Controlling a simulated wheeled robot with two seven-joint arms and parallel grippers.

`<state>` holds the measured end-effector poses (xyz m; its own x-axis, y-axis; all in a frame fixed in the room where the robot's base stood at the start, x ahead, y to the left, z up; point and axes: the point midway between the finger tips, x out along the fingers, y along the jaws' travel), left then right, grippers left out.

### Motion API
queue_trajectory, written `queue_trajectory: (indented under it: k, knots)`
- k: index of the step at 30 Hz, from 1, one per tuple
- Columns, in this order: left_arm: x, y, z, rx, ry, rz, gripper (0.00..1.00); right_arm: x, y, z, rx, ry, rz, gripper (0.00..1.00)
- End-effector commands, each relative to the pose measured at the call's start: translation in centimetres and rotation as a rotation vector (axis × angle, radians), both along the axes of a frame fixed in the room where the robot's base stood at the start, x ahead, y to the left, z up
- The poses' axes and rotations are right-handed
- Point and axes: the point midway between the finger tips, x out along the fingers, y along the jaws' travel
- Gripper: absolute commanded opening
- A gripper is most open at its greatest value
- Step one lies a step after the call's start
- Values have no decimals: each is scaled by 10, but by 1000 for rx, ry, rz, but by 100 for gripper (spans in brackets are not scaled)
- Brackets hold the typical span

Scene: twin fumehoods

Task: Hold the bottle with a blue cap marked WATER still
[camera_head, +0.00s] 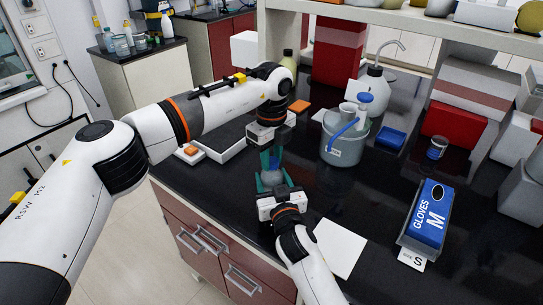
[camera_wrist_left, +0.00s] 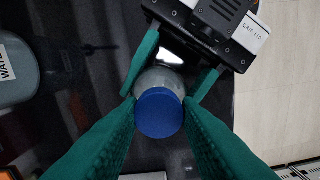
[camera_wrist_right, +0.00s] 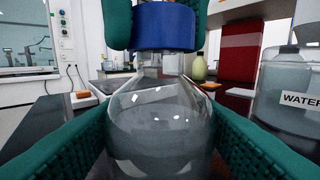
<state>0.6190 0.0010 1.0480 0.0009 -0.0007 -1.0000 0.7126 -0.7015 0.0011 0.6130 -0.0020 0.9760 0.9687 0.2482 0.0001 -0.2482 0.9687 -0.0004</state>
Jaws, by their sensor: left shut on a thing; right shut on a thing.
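A clear glass bottle (camera_head: 271,178) with a blue cap stands near the front edge of the black bench. My left gripper (camera_head: 270,158) reaches down from above and is shut on the blue cap (camera_wrist_left: 159,113). My right gripper (camera_head: 272,188) comes from the front and is shut on the glass body (camera_wrist_right: 160,125), below the cap. In the right wrist view the bottle looks upright, with the left gripper's green fingers on both sides of its cap. No WATER marking shows on the bottle; its far side is hidden.
A grey container (camera_head: 343,150) stands right of the bottle; its label reads WATER in the right wrist view (camera_wrist_right: 292,95). A blue glove box (camera_head: 425,217) is at the right. A white sheet (camera_head: 340,247) lies near the front edge. Bare bench shows between sheet and container.

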Motion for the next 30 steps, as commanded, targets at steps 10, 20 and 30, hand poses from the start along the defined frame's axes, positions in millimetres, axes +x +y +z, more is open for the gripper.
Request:
queue_trajectory:
  k: [10, 20, 30]
  knots:
    - [0, 0, 11, -1, -1, 0, 3, 0, -1, -1, -3, 2, -1, 0]
    - [0, 0, 21, -1, 1, -1, 3, 0, -1, -1, -3, 2, -1, 0]
    - [0, 0, 23, -1, -1, -1, 3, 0, -1, -1, -2, 3, -1, 0]
